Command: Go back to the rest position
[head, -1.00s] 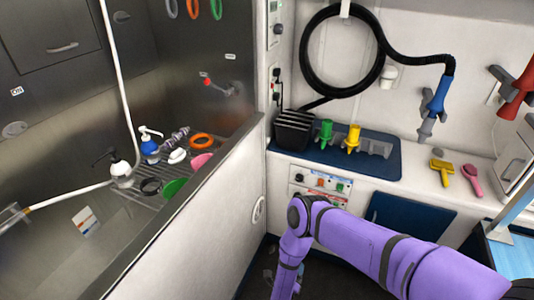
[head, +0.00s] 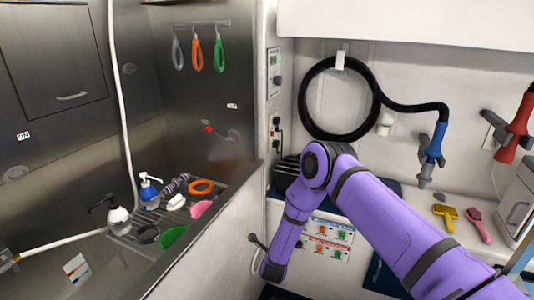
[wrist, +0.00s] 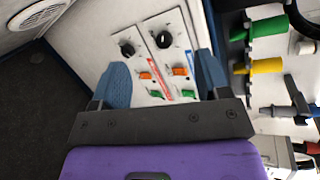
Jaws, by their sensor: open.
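My gripper (wrist: 162,78) shows in the wrist view with its two blue fingers wide apart and nothing between them. Behind the gap lies a white control panel (wrist: 158,52) with black knobs and orange and green switches; I see no clear contact with it. In the head view my purple arm reaches in from the lower right, bends at a raised elbow and points down beside the tub wall (head: 215,235). The fingers cannot be made out there.
The steel tub on the left holds bottles, a green bowl (head: 174,239) and an orange ring (head: 201,187). A black hose (head: 303,100) hangs on the back wall. On the right counter lie a yellow brush (head: 446,214) and a pink brush (head: 478,222). Green and yellow nozzles (wrist: 262,66) show in the wrist view.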

